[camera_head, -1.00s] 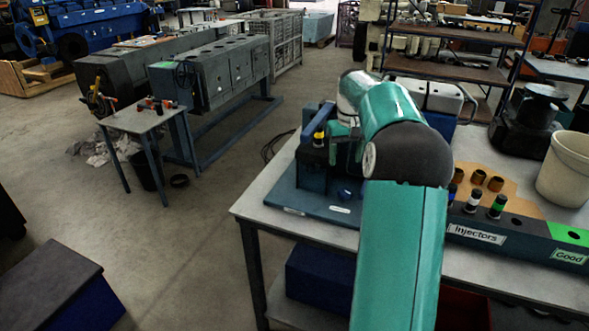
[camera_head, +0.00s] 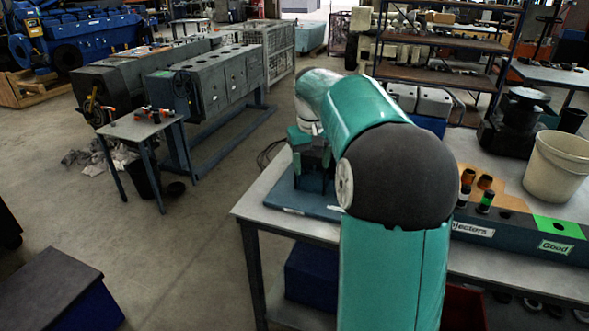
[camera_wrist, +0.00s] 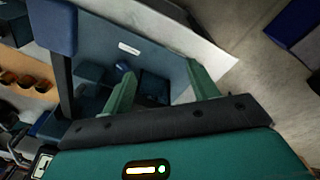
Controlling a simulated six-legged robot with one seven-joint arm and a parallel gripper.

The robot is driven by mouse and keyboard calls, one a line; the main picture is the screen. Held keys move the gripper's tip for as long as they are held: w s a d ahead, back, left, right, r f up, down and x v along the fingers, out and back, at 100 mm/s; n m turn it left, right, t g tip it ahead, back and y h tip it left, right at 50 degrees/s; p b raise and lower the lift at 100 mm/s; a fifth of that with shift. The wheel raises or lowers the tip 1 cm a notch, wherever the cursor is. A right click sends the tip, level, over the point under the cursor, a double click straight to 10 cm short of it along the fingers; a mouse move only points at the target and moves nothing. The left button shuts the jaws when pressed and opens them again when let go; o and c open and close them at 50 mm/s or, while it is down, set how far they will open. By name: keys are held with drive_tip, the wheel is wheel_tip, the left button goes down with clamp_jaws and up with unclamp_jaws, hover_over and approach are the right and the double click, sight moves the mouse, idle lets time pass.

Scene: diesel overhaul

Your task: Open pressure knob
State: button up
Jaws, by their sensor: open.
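My gripper (camera_wrist: 160,70) is open in the wrist view, with its two green fingers apart above the blue base plate (camera_wrist: 165,42) of the injector test stand. Dark blue blocks of the stand show beside and between the fingers. A small blue part (camera_wrist: 122,66) by the left fingertip may be the pressure knob, but I cannot tell for sure. I see nothing held between the fingers. In the head view the base plate (camera_head: 290,202) shows at the left end of the table, and my arm hides most of the stand and any knob on it.
The injector rack (camera_head: 515,238) and a white bucket (camera_head: 556,165) stand on the table's right part. A small table (camera_head: 140,128) with red-handled tools stands at the left. The floor between is clear. Shelves (camera_head: 440,70) stand behind.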

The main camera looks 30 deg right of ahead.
drive_tip(key=s+a+r, duration=0.2)
drive_tip(key=a, duration=0.4)
drive_tip(key=shift+s+t, duration=0.2)
drive_tip(key=shift+t, duration=0.1)
drive_tip(key=shift+a, duration=0.1)
